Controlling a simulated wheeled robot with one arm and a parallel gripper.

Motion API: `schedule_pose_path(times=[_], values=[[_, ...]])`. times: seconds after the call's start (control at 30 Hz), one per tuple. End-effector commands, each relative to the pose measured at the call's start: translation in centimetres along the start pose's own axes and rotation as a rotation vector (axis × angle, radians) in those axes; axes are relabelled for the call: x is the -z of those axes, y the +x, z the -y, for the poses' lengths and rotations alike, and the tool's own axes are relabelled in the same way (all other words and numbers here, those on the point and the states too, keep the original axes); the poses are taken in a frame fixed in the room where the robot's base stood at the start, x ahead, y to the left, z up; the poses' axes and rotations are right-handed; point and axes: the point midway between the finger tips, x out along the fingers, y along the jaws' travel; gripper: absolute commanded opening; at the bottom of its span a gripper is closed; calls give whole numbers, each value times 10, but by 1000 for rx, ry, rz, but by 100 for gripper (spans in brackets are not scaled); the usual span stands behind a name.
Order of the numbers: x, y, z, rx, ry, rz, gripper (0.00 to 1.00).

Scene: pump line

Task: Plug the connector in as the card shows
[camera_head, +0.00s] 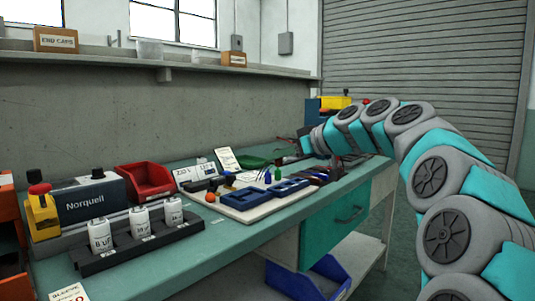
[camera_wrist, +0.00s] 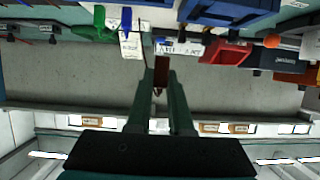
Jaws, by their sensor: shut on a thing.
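My gripper (camera_wrist: 162,72) shows in the wrist view with its two dark fingers close together. Between the fingertips is a small dark reddish-brown piece (camera_wrist: 161,64); I cannot tell if it is the connector. In the head view my arm's end (camera_head: 308,143) is over the far right part of the bench, and its fingers are hard to make out. A white card (camera_head: 228,160) leans upright behind the pale board (camera_head: 236,213), its print too small to read. The board carries blue fixtures (camera_head: 290,187). I cannot pick out the socket.
A red bin (camera_head: 146,181), a Norquell box (camera_head: 92,203) and a black rack (camera_head: 135,248) with white cylinders stand on the left of the bench (camera_head: 225,239). A green item (camera_head: 258,159) lies behind the board. A blue bin (camera_head: 305,282) is below the bench.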

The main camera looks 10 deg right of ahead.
Motion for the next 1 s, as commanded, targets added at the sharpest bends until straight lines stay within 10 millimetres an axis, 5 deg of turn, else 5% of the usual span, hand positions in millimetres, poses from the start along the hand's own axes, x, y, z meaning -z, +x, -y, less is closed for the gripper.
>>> schedule_pose_path(times=[0.3,1.0], values=[[6,7,-54,-14,2,10,0],[-32,22,-59,-15,2,14,0]])
